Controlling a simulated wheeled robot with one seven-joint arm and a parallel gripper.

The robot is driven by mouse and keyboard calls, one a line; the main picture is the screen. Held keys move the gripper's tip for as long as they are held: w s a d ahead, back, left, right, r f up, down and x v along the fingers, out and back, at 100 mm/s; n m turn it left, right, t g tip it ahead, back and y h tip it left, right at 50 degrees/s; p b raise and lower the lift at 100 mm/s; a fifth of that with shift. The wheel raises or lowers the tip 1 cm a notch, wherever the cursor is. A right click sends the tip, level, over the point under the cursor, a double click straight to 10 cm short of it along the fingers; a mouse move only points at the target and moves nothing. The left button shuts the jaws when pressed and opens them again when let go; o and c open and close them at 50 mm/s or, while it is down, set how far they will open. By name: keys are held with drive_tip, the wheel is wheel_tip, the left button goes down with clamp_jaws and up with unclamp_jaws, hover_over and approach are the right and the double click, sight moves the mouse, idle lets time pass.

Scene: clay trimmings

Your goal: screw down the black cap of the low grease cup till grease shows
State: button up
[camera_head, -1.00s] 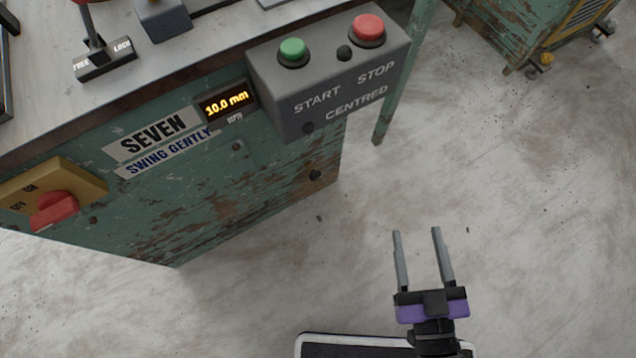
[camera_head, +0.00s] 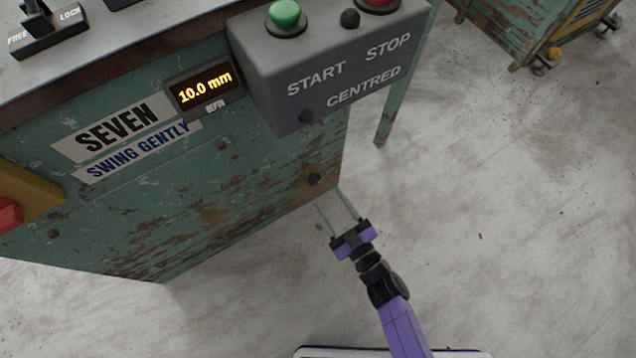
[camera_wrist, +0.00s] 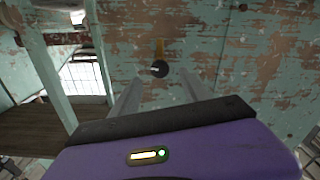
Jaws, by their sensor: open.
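The low grease cup's black cap (camera_head: 314,178) sits near the lower right corner of the green machine front. In the wrist view the black cap (camera_wrist: 160,69) shows just beyond and between my fingers, with a brass-coloured piece above it. My gripper (camera_head: 333,198) is open and empty, its two grey fingers pointing up toward the cap. The fingers look a little short of the cap in the wrist view; I cannot tell the exact gap. No grease is visible at the cap.
A grey control box (camera_head: 335,70) with START and STOP buttons juts out above the cap. A display (camera_head: 205,91) reads 10.0 mm. A green leg (camera_head: 392,112) stands to the right. Bare concrete floor (camera_head: 510,230) lies right. Another worn green cabinet (camera_head: 520,30) stands at the upper right.

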sight(316, 183)
drive_tip(key=b+x, duration=0.2)
drive_tip(key=x, duration=0.4)
drive_tip(key=shift+w+a, duration=0.1)
drive_tip(key=shift+w, duration=0.1)
clamp_jaws()
